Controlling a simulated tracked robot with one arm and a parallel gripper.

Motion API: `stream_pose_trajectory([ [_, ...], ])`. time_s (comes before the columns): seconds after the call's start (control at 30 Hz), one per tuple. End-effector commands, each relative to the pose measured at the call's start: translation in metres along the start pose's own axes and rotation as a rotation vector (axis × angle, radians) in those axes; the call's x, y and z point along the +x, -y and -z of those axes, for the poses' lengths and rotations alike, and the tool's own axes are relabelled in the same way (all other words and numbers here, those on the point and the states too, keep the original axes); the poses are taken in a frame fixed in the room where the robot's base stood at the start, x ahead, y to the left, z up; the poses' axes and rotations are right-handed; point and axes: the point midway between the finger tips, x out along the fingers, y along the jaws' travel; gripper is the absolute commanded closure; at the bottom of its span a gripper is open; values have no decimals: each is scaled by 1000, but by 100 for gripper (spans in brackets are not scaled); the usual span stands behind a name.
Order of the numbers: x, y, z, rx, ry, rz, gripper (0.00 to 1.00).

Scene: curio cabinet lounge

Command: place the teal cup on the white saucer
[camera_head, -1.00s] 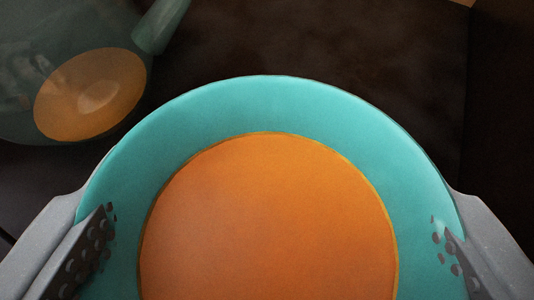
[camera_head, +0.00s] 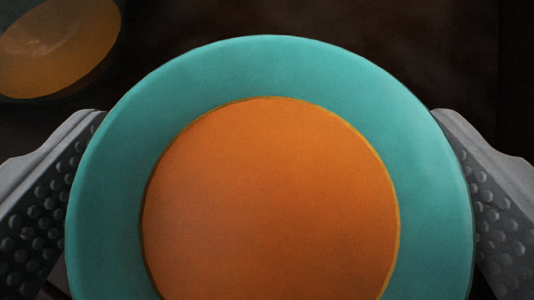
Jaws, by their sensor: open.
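The teal cup (camera_head: 270,195) fills the middle of the view as a broad teal ring around an orange round face. Its lower part is cut off by the bottom edge of the picture. My gripper (camera_head: 267,115) is open, with one grey studded finger on each side of the cup. The inner edges of the fingers are very close to the teal sides; I cannot tell whether they touch. The white saucer is not in view.
A dim round shape (camera_head: 60,50) with an orange inside shows at the top left; I cannot tell whether it is another vessel or a reflection. The surface (camera_head: 330,20) beyond the cup is dark brown and looks clear.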

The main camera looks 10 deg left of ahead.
Motion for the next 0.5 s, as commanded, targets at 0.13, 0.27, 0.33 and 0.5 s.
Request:
stream_pose_trajectory([
  [0.13, -2, 0, 1, 0, 0, 0, 6],
  [0.27, -11, 0, 0, 0, 0, 0, 6],
  [0.33, -19, 0, 0, 1, 1, 0, 6],
  [0.5, -42, 0, 2, 1, -4, 0, 6],
])
